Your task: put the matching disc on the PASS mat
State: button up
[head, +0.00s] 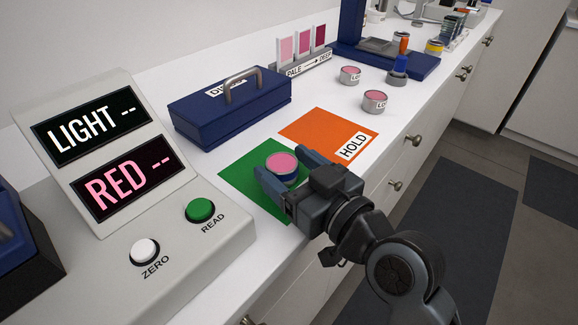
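My gripper (284,167) reaches over this mat from the right, with one finger on each side of the pink-topped piece. I cannot tell whether the fingers press on it or stand slightly apart. No word shows on the visible part of the green mat; my gripper covers some of it. The orange mat (312,124) behind it reads HOLD. Two pink-topped metal tins (350,75) (375,101), with partly readable labels, stand farther back.
A grey reader (225,235) at the left shows LIGHT -- and RED --, with a green READ button (199,209) and a white ZERO button (145,251). A blue toolbox (232,108), pink shade cards (303,45) and a blue stand (395,57) line the back. The orange mat is empty.

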jog(key=shift+o, duration=0.4)
jog(key=shift+r, duration=0.1)
jog(key=shift+r+p, duration=0.15)
jog(key=shift+p, duration=0.15)
jog(key=b+v, duration=0.2)
jog(key=v, duration=1)
